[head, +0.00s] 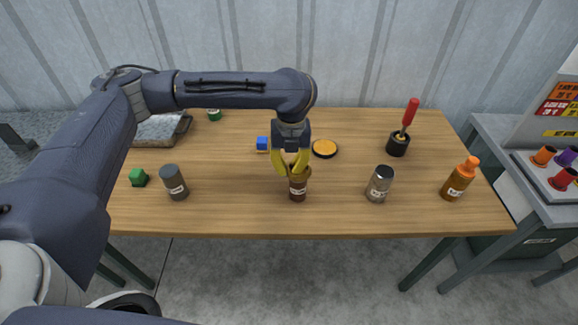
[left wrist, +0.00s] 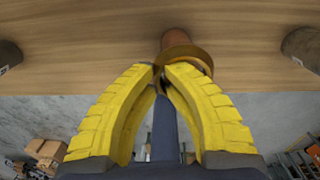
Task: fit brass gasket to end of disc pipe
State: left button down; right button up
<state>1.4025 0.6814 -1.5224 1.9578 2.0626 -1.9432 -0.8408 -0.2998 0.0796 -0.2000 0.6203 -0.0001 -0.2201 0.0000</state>
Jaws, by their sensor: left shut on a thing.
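A short brown pipe (head: 297,191) with a pale label stands upright on the table, near the front middle. Its label is too small to read. A brass gasket (head: 299,172) is at its top end, and the ring also shows in the left wrist view (left wrist: 188,54) against the brown pipe (left wrist: 177,37). My left gripper (head: 292,168) points down from above, its yellow fingers shut on the gasket's rim. The fingertips (left wrist: 162,70) hide part of the ring, and I cannot tell whether it sits fully on the pipe. My right gripper is not in view.
A dark grey can (head: 174,183) stands left and a silver can (head: 380,184) right. An orange bottle (head: 459,180), a black holder (head: 398,145) with a red-handled tool, an orange disc (head: 324,148), a blue cube (head: 263,143) and a green block (head: 139,177) are also out.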

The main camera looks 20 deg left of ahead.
pick_arm(q)
jog(key=c, duration=1.4)
grip_release()
jog(key=shift+c, duration=0.2)
jog(key=shift+r, duration=0.1)
